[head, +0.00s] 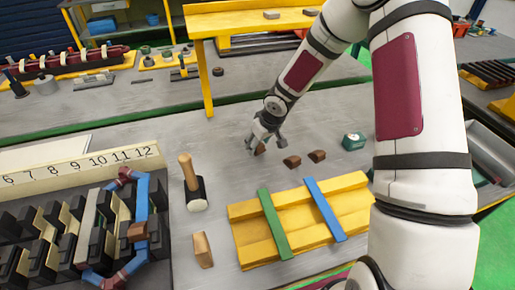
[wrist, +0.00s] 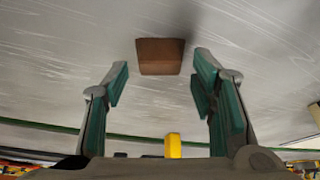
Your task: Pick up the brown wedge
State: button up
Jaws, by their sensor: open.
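My gripper (head: 266,143) is open and points down over the grey table in the head view. A small brown wedge (head: 260,149) lies by its fingertips, partly hidden by a finger. In the wrist view a brown wedge (wrist: 160,56) lies on the table, centred between the open fingers (wrist: 161,80) and just beyond their tips. No finger appears to touch it. Two more brown wedges, one nearer (head: 291,162) and one farther right (head: 317,156), lie to the right of my gripper.
A yellow block with green and blue strips (head: 300,215) stands in front of the wedges. A mallet (head: 192,182) and a tan block (head: 202,250) are to the left. A teal round object (head: 353,141) is to the right. The stator fixture (head: 80,235) fills the lower left.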

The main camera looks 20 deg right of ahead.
jog(key=shift+f, duration=0.1)
jog(key=c, duration=1.2)
grip_shut()
